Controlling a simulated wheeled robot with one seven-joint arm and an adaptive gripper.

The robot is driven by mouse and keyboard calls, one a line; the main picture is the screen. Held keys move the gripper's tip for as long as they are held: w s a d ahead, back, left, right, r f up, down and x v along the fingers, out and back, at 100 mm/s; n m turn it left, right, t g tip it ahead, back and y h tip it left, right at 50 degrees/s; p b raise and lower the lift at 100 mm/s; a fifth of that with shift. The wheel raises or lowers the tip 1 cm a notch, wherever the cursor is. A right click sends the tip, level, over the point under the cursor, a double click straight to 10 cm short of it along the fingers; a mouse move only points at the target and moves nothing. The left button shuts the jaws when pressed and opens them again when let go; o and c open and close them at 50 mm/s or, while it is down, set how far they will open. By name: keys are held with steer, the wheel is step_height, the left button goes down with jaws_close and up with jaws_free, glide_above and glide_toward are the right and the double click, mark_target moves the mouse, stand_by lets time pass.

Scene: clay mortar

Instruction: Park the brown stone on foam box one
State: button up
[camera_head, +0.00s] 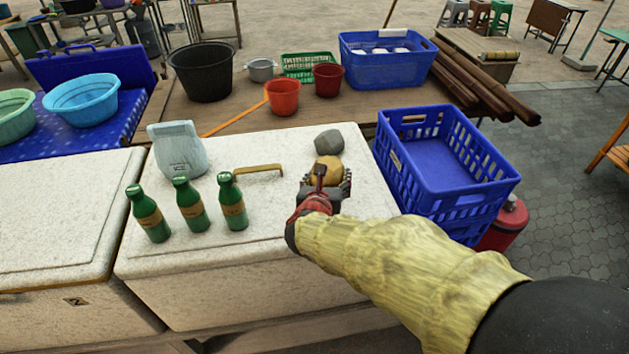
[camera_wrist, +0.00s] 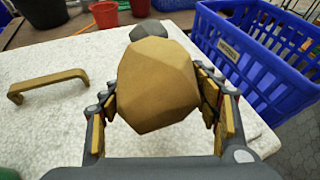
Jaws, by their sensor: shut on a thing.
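The brown stone (camera_head: 327,168) is a tan, faceted lump, and it fills the middle of the wrist view (camera_wrist: 157,84). My gripper (camera_head: 326,184) is shut on it, with a finger on each side of the stone in the wrist view (camera_wrist: 160,105). The stone is over the right part of a white speckled foam box (camera_head: 275,210); I cannot tell whether it touches the lid. A grey stone (camera_head: 329,141) lies on the same lid just behind it. A second foam box (camera_head: 60,215) stands to the left, with a small dark label on its front.
Green bottles (camera_head: 190,205), a pale blue bag-like container (camera_head: 176,150) and a brass handle (camera_head: 258,169) are on the lid. A blue crate (camera_head: 400,170) stands close at the right. Buckets and a basket stand on the wooden table (camera_head: 225,112) behind. The lid's front right is clear.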

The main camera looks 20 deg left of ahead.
steer(key=shift+w+d+f+b, duration=0.25)
steer(key=shift+w+f, duration=0.3)
steer(key=shift+f, duration=0.05)
steer(key=shift+w+d+f+b, duration=0.2)
steer(key=shift+w+d+f, duration=0.05)
steer(key=shift+w+f, duration=0.3)
steer(key=shift+w+d+f+b, duration=0.1)
steer(key=shift+f+b, duration=0.15)
steer(key=shift+f, duration=0.35)
steer(key=shift+w+a+f+b, duration=0.1)
steer(key=shift+f+b, duration=0.1)
steer(key=shift+f, duration=0.4)
steer(key=shift+w+d+f+b, duration=0.1)
steer(key=shift+f+b, duration=0.15)
steer(key=shift+f, duration=0.35)
steer(key=shift+f, duration=0.1)
steer(key=o, duration=1.6)
steer(key=shift+s+f, duration=0.1)
steer(key=shift+f, duration=0.15)
steer(key=o, duration=0.4)
steer(key=shift+o, duration=0.5)
steer(key=shift+r, duration=0.1)
